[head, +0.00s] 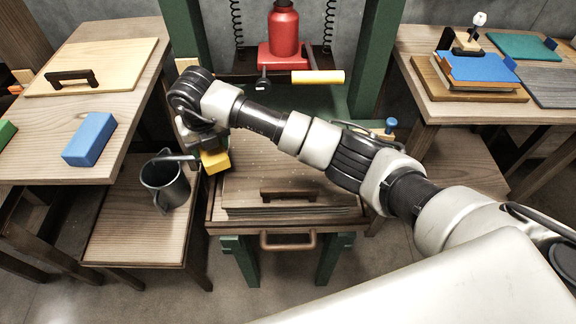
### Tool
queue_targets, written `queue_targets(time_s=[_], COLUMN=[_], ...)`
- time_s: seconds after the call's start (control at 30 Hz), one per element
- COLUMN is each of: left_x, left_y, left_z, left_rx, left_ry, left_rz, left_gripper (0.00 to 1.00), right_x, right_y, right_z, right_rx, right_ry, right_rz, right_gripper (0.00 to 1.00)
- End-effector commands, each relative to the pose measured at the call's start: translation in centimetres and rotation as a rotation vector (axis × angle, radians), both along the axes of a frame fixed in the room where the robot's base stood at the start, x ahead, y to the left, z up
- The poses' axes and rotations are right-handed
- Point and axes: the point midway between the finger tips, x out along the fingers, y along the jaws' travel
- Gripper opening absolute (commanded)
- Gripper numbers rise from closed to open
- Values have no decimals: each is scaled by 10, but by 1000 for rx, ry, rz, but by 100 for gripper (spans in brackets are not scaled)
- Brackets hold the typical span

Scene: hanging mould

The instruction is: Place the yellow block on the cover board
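The yellow block (215,161) is at the fingers of my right gripper (209,150), over the back-left part of the board in the press. The gripper appears shut on it, though the wrist and fingers partly cover the grip. This wooden board (245,185), with a dark handle (288,196) near its front edge, lies under the red press; my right arm crosses above it. I cannot tell whether the block touches the board. Another pale board (120,58) with a dark handle lies on the left table. My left gripper is not in view.
A dark grey jug (165,182) stands on the low bench, close left of my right gripper. Green press posts (375,60) and a red jack (284,35) with a yellow-ended lever (318,77) rise behind. A blue block (90,139) lies on the left table.

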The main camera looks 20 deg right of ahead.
Motion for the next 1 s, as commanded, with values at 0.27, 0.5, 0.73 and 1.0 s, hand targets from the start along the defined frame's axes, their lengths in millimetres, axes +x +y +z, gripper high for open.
queue_targets(time_s=[0.27, 0.5, 0.73, 1.0], left_x=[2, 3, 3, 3], left_y=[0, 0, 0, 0], left_z=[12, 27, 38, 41], left_rx=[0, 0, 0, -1], left_ry=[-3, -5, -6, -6], left_rz=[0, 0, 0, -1], left_gripper=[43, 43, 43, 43], right_x=[-10, -29, -44, -50], right_y=[-39, -101, -153, -170], right_z=[0, 0, 0, -6], right_rx=[0, 0, -1, 2], right_ry=[1, 2, 2, 1], right_rz=[-62, -60, -58, -54], right_gripper=[32, 32, 32, 32])
